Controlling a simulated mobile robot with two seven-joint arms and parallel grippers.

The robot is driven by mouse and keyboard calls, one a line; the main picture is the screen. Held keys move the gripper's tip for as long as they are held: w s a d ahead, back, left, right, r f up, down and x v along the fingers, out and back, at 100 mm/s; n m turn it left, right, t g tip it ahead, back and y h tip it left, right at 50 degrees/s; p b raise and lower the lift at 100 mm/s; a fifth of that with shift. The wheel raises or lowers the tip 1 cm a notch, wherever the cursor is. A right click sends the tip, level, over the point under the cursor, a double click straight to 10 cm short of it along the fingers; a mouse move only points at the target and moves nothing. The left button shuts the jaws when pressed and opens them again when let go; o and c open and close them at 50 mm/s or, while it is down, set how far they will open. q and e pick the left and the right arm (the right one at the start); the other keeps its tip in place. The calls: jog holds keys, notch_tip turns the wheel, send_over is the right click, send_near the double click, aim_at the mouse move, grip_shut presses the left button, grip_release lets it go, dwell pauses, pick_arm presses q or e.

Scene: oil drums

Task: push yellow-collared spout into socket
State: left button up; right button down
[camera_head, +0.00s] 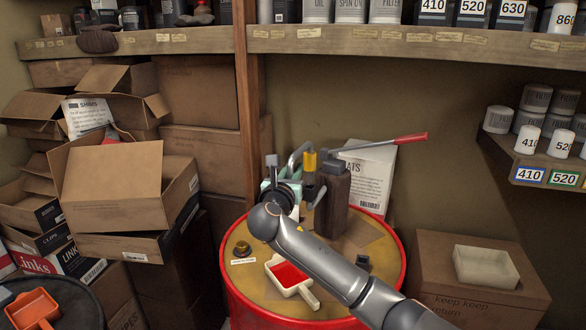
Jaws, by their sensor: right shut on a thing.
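A spout with a yellow collar (310,161) stands over the red-rimmed drum (398,262), just left of a dark brown block-shaped body (333,199). My right gripper (306,194) is at the spout, below its yellow collar, and looks shut on it. My right arm comes in from the lower right, and its wrist covers much of the gripper and of what lies behind it. I cannot make out the socket, or whether the spout touches it. My left gripper is not in view.
A red-handled lever (384,143) sticks out right above the block. A white scoop with red inside (288,276), a brass cap (241,249) and a small dark block (362,262) lie on the drum top. Cardboard boxes (113,186) crowd the left. A shelf (400,45) runs overhead.

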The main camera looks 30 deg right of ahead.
jog(key=shift+f, duration=2)
dwell(1.8)
jog(key=shift+r, duration=0.15)
jog(key=shift+f, duration=0.75)
dwell(1.2)
jog(key=c, duration=0.7)
grip_release()
jog(key=shift+c, duration=0.2)
jog(key=b+v, duration=0.1)
jog(key=v, duration=1.1)
jog(key=shift+s+a, duration=0.2)
